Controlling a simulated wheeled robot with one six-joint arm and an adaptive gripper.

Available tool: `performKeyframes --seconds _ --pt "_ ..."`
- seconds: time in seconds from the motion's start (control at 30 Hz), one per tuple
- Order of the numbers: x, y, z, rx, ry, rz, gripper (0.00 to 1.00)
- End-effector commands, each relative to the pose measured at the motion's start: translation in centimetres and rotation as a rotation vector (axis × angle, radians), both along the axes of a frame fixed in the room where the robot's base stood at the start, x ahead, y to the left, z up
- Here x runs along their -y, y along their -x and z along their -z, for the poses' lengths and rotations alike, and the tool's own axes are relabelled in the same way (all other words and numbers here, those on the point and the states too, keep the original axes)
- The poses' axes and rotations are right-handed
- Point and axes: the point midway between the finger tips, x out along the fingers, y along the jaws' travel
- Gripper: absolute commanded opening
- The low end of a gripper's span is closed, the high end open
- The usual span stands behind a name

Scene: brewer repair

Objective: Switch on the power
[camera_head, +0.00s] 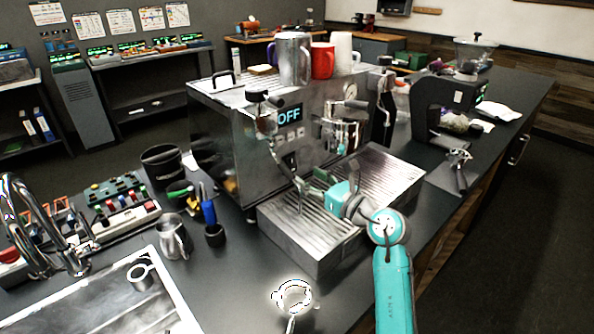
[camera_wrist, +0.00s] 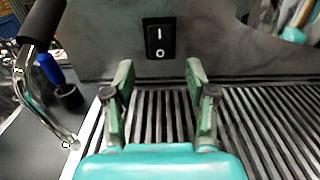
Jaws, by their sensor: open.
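The brewer (camera_head: 255,130) is a steel espresso machine on the dark counter, with a lit display reading OFF (camera_head: 289,115). Its black rocker power switch (camera_wrist: 160,38) is on the front panel, marked with a line at the top and a circle at the bottom. In the head view the switch (camera_head: 291,160) is small, below the display. My gripper (camera_wrist: 160,95) is open and empty above the slatted drip tray (camera_wrist: 262,120), facing the panel. The switch appears between and beyond the fingertips, apart from them.
A steam wand (camera_wrist: 40,95) hangs at the left of the wrist view. A portafilter (camera_head: 340,125) is at the brewer's front right. A steel pitcher (camera_head: 173,236) and a tool holder (camera_head: 215,235) stand to the left. Mugs (camera_head: 322,60) stand on top.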

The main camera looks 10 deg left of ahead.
Motion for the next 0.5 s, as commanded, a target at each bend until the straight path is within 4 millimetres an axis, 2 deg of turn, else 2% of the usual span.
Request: performKeyframes --seconds 0.2,0.5 --pt "-2.7 -2.1 0.0 -0.001 -0.001 0.0 0.56" --pt "-4.1 -3.2 0.0 0.001 -0.001 0.001 0.56"
